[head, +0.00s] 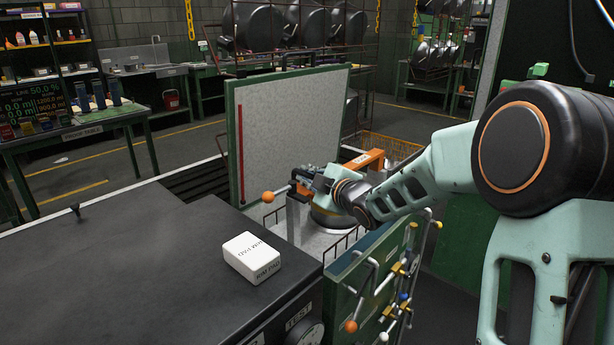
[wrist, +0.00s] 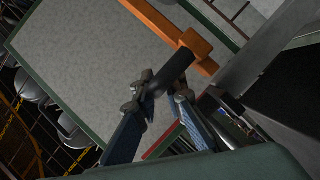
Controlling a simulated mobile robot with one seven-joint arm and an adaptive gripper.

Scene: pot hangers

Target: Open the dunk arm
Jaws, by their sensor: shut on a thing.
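The dunk arm shows in the head view as an orange bar (head: 366,160) above the tank, partly hidden behind my gripper and wrist. In the wrist view, an orange bar (wrist: 201,47) carries a dark round handle (wrist: 174,73). My gripper (wrist: 158,96) has its two blue fingers on either side of this handle and is shut on it. In the head view my gripper (head: 308,180) is over the tank, in front of the raised lid. The exact finger contact is small and dark.
A pale, green-edged lid (head: 295,125) stands upright behind the tank (head: 325,238). A white box (head: 252,258) lies on the dark bench top (head: 130,255). An orange ball knob (head: 268,197) is left of my gripper. A green panel with valves (head: 385,285) stands in front.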

